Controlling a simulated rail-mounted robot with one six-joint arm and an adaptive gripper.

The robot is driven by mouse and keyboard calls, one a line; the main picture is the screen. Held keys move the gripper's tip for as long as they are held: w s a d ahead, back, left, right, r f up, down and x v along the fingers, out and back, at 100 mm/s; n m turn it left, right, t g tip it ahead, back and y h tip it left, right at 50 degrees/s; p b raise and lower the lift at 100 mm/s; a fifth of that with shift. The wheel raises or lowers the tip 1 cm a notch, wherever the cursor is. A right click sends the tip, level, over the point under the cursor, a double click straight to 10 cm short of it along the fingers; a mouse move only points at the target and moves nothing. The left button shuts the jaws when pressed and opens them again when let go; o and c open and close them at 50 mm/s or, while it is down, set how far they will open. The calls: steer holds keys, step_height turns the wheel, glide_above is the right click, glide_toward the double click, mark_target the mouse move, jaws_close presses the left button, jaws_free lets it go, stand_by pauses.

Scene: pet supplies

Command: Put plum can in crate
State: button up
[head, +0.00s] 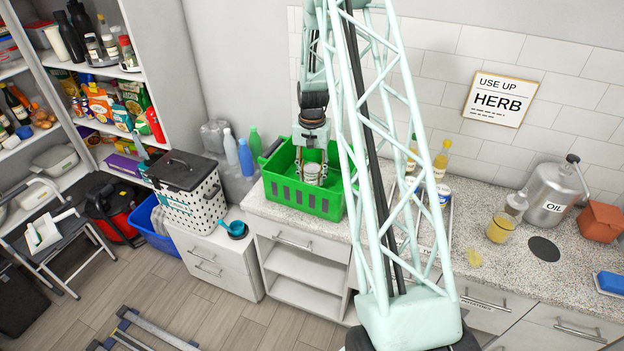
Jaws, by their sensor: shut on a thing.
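A green crate (284,192) stands on the left end of the speckled counter. My gripper (312,172) reaches down into the crate from above. It is shut on a small can (311,174) with a pale label and a greenish top, held inside the crate's opening. I cannot read the label, so I cannot tell whether it is the plum can. I cannot tell whether the can touches the crate floor.
A blue-labelled can (444,194) stands on a tray right of my column, near bottles (440,160). A white basket (187,190) with a dark lid is left of the crate. An oil canister (550,196) and a glass jar (500,229) stand further right.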

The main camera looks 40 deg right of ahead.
steer(key=shift+f, duration=0.7)
steer(key=shift+f, duration=0.15)
steer(key=o, duration=1)
steer(key=shift+r, duration=0.2)
steer(key=shift+r+b, duration=0.5)
steer(key=shift+r, duration=5.4)
steer(key=shift+r, duration=0.15)
